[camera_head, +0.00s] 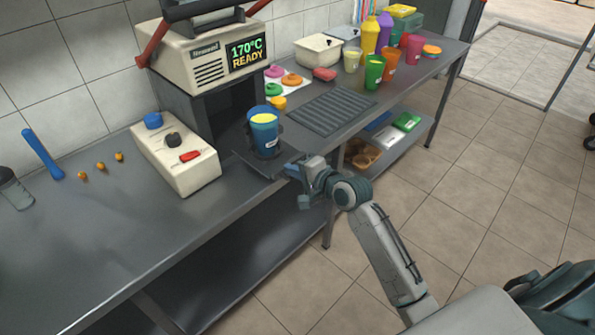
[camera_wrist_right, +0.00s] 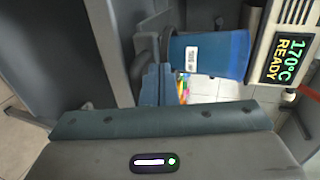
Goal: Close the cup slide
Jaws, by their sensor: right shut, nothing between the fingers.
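The cup slide (camera_head: 247,147) is a dark flat tray that sticks out from under the press toward the table's front edge. A blue cup (camera_head: 264,136) with a yellow top stands upright on it in a dark holder. In the right wrist view the cup (camera_wrist_right: 208,54) shows at the upper middle, with a white label. My right gripper (camera_head: 296,172) is shut and empty at the front end of the slide. Whether it touches the slide cannot be told. My left gripper is not in view.
The press (camera_head: 207,62) stands behind the slide and reads 170°C READY. A control box (camera_head: 178,160) with knobs is left of it. A ribbed drain mat (camera_head: 333,108) lies right of the slide. Several coloured cups stand farther right. The floor in front is clear.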

